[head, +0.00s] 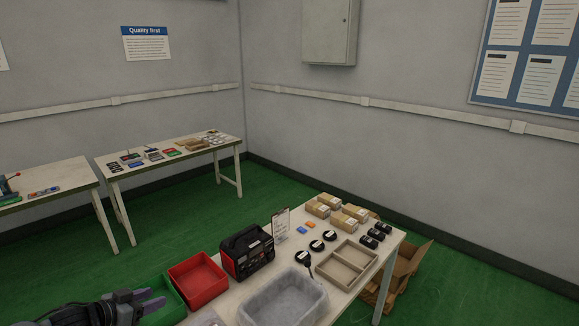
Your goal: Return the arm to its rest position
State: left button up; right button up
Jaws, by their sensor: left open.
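My left gripper (152,299) is at the bottom left of the head view, at the end of my dark left arm (85,316). Its two greyish fingers point right and stand apart, with nothing seen between them. It is in front of a green bin (174,301) and hides part of it. I cannot tell its height above the bin. My right gripper is not in view.
On the near table stand a red bin (197,281), a black-and-red power station (247,252), a clear tub (284,299), a wooden divided tray (347,264) and several small boxes (337,212). An open cardboard box (408,262) is beyond the table's right edge. Green floor is clear behind.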

pick_arm(q)
jog(key=w+a+n+y, duration=0.2)
jog(key=a+y, duration=0.5)
jog(key=a, duration=0.4)
jog(key=s+a+n+g+y, duration=0.5)
jog(key=s+a+g+y, duration=0.3)
jog(key=s+a, duration=0.5)
jog(key=s+d+f+m+h, duration=0.25)
jog(key=s+d+f, duration=0.25)
jog(key=d+f, duration=0.5)
jog(key=s+d+f+m+h, duration=0.1)
jog(key=s+d+f+h, duration=0.4)
jog(key=d, duration=0.9)
jog(key=s+d+r+h, duration=0.1)
jog(key=s+d+h, duration=0.1)
jog(key=s+d, duration=1.55)
notch_tip(320, 180, down, 11)
jog(key=s+a+b, duration=0.1)
jog(key=a+b, duration=0.1)
jog(key=b, duration=0.9)
notch_tip(320, 180, up, 37)
jog(key=p, duration=3.7)
jog(key=shift+s+d+t, duration=0.15)
jog(key=shift+d+t, duration=0.1)
jog(key=shift+t, duration=0.05)
jog(key=shift+f, duration=0.15)
